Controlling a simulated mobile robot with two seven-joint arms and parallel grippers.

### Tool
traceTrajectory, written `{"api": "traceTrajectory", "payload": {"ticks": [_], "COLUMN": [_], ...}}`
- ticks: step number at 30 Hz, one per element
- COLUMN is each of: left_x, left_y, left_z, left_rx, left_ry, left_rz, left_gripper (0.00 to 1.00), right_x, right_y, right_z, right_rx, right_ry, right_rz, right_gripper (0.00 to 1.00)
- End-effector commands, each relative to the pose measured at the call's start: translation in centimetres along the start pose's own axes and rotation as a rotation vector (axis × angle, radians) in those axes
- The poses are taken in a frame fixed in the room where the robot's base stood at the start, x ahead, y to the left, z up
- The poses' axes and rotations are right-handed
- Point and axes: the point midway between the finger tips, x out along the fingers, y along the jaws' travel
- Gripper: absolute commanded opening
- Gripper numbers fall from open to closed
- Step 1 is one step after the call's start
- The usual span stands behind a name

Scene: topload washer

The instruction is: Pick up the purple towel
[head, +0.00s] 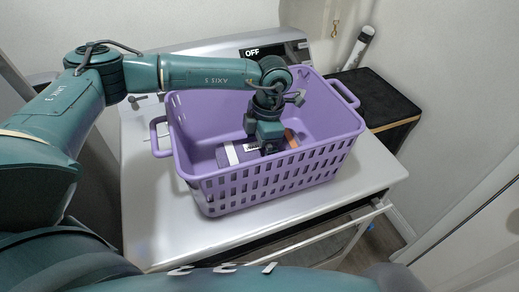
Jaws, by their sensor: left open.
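A purple plastic basket (270,185) with slotted walls stands on top of the washer. Folded purple cloth (243,148) with a white stripe shows low inside it; it looks like the purple towel. My left gripper (267,150) reaches down into the basket from above, over or at the cloth. Its fingers point down and are open; I cannot tell if they touch the cloth. The basket's front wall and the gripper hide part of the cloth. An orange-brown patch (291,138) shows just right of the gripper. My right gripper is not in view.
Walls are close on both sides.

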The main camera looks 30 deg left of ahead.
Motion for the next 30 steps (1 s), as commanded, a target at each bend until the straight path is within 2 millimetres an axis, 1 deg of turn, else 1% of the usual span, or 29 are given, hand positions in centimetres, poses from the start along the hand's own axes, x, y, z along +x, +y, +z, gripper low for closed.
{"api": "traceTrajectory", "payload": {"ticks": [2, 3, 21, 30], "left_x": [0.01, 0.0, -0.05, -0.3], "left_y": [-0.01, -0.01, -0.01, 0.01], "left_z": [0.01, 0.01, 0.01, 0.0], "left_rx": [0.0, 0.0, 0.0, 0.0], "left_ry": [0.0, 0.0, 0.0, -0.001], "left_rz": [0.0, 0.0, 0.0, 0.0], "left_gripper": [0.96, 0.95, 0.46, 0.46], "right_x": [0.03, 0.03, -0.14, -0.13], "right_y": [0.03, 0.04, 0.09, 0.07], "right_z": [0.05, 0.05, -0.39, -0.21], "right_rx": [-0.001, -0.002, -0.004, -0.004], "right_ry": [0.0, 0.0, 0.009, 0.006], "right_rz": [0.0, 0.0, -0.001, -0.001], "right_gripper": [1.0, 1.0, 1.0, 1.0]}}
